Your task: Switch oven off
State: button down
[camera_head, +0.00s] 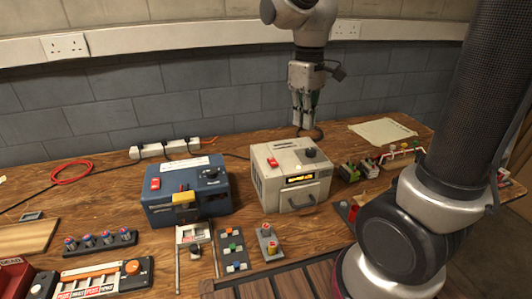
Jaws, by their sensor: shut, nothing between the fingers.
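A cream box (283,190), which looks like the oven, stands on the wooden bench near the middle. It has a red rocker switch (272,162) and a black knob (310,153) on its top, a glowing yellow display (300,179) and a dark front handle (302,201). The switch's position is too small to tell. My gripper (305,124) points down, shut and empty, above and behind the oven's far right edge. It appears apart from the oven and the switch.
A blue box (187,203) with its own red switch (155,184) and black knob stands left of the oven. Small blocks (348,172) sit to its right. A power strip (165,149) lies behind. Parts racks (233,249) are in front. A paper sheet (382,131) lies back right.

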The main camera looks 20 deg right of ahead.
aim_at(270, 164)
jog(key=w+a+n+g, duration=0.1)
jog(key=w+a+n, duration=0.7)
jog(key=n, duration=0.4)
jog(key=f, duration=0.4)
jog(key=s+d+f, duration=0.1)
jog(key=f, duration=0.9)
jog(key=shift+s+d+f, duration=0.1)
jog(key=shift+s+d, duration=0.05)
jog(key=shift+s, duration=0.05)
